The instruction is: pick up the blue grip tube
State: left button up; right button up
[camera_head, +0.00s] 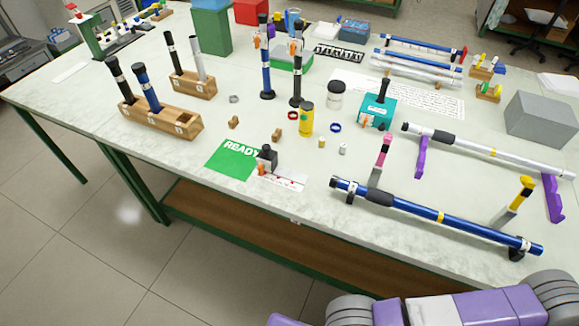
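Several blue tubes are in view, and I cannot tell for sure which one the task means. A short blue tube with a dark top (147,90) stands in the front wooden block (172,124) at the left, beside a black tube (121,82). A long blue rod (410,209) with black end parts and a yellow band lies across supports at the front right. A blue upright tube (266,72) with a dark upper part stands near the table's middle. Neither gripper shows; only purple and grey parts of my arm appear at the bottom right.
A white rod (505,157) with a black sleeve lies on purple supports behind the long blue rod. A green READY card (232,160), yellow bottle (306,119), teal box (377,108) and grey box (541,120) stand around. The table's front-left surface is clear.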

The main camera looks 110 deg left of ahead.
aim_at(516, 242)
jog(key=k, duration=1.05)
jog(key=u, duration=2.5)
jog(key=k, duration=0.5)
jog(key=z, duration=1.6)
jog(key=i, duration=1.25)
jog(key=u, duration=2)
